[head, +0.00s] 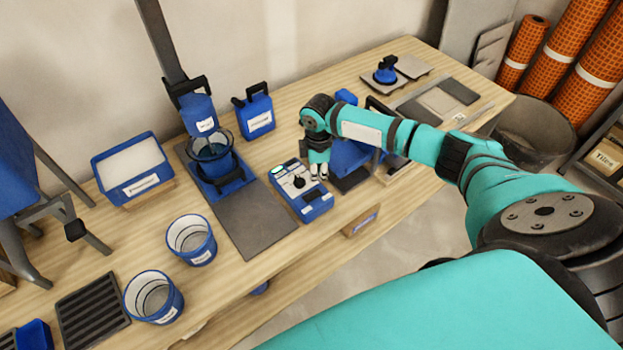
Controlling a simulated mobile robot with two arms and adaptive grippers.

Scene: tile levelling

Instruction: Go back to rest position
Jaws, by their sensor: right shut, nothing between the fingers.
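My right gripper (319,171) is shut and empty. It points down just right of a blue control box (301,190) with a black knob and a green light, on the wooden bench. I cannot tell whether the fingertips touch the box. My right arm reaches in from the right across the bench's front edge. My left gripper is not in view.
The wooden bench (93,254) holds a mixer with a blue bucket (214,165), a blue bin of white powder (131,168), a blue canister (255,111) and two labelled buckets (191,240). Tiles (438,103) lie at the back right. Orange rolls (563,53) stand beyond.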

